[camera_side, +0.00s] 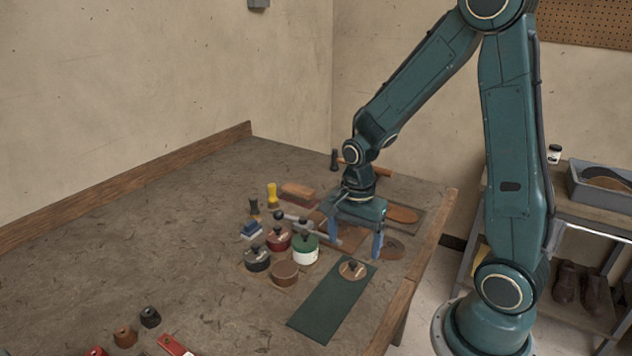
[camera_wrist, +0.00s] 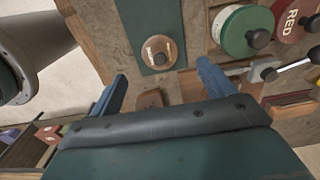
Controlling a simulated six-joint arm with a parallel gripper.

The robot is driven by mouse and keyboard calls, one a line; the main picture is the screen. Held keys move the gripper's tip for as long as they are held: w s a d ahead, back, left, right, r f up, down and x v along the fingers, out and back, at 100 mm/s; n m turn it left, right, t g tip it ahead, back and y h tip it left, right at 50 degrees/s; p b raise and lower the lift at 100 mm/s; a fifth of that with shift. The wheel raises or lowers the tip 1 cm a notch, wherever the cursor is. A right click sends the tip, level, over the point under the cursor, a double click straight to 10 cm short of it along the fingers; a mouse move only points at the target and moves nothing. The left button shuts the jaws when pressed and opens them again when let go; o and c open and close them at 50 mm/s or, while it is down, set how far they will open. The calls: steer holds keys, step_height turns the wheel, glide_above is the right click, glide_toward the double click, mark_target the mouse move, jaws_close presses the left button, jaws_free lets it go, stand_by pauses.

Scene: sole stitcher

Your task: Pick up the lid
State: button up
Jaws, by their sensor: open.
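The lid (camera_side: 353,269) is a round brown disc with a dark knob, lying on the far end of a dark green mat (camera_side: 325,309). In the wrist view the lid (camera_wrist: 159,53) shows near the top centre on the mat (camera_wrist: 148,15), beyond my fingertips. My gripper (camera_side: 354,243) is open and empty above the table, behind the lid in the side view. Its two blue fingers (camera_wrist: 162,72) point toward the lid's side and are apart from it. An open-looking brown pot (camera_side: 284,273) stands left of the mat.
Knobbed pots in black (camera_side: 257,258), red (camera_side: 278,239) and green-and-white (camera_side: 306,249) stand close left of my gripper. A brush (camera_side: 272,195) and brown blocks (camera_side: 298,192) lie behind. Small dark pieces (camera_side: 150,317) sit at front left; the table's left side is clear.

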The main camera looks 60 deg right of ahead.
mark_target(353, 261)
steer(key=shift+f, duration=0.55)
steer(key=shift+f, duration=0.15)
steer(key=shift+d+f, duration=0.15)
steer(key=shift+f, duration=2.3)
steer(key=c, duration=1.1)
